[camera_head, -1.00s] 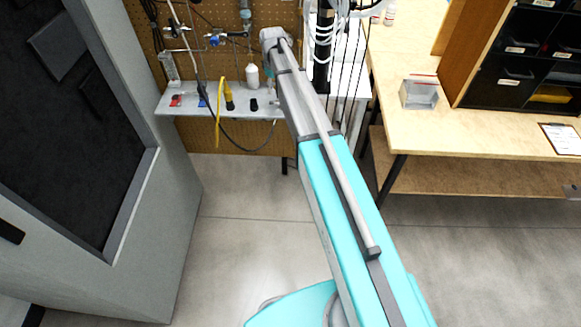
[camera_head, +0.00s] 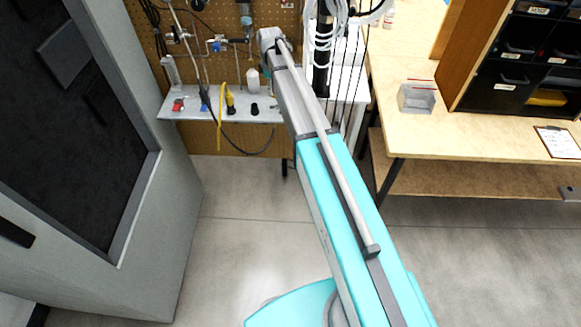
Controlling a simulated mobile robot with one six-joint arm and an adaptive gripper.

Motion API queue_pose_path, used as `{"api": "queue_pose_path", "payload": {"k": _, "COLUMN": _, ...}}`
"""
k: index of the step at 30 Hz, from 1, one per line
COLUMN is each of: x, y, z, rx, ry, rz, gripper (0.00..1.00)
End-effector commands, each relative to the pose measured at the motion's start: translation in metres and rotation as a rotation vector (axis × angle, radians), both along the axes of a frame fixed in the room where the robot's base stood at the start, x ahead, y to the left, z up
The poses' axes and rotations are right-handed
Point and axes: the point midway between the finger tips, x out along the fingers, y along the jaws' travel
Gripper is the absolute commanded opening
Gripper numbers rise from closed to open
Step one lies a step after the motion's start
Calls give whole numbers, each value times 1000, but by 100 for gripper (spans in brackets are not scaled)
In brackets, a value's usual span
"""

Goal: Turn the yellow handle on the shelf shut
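A white shelf (camera_head: 188,111) is fixed to a brown pegboard at the upper left. A yellow and black handle-like piece (camera_head: 230,99) stands on the shelf, with a yellow strip (camera_head: 220,122) hanging over the front edge beside it. It is too small to tell whether the handle is open or shut. My teal and grey arm reaches up the middle of the view to the right end of the shelf. My gripper does not show; the arm's far links hide that area.
A white bottle (camera_head: 252,80), a black cap-like piece (camera_head: 254,108) and a red piece (camera_head: 178,105) are on the shelf. Rods and clamps rise behind. A grey cabinet (camera_head: 170,235) stands left, a wooden bench (camera_head: 460,135) right. The floor (camera_head: 245,215) between is clear.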

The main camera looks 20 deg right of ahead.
Motion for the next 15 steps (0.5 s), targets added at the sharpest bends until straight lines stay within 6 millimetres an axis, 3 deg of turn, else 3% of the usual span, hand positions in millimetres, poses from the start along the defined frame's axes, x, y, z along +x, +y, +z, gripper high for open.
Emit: {"api": "queue_pose_path", "payload": {"k": 15, "x": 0, "y": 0, "z": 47, "rx": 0, "ry": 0, "rz": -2, "gripper": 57}}
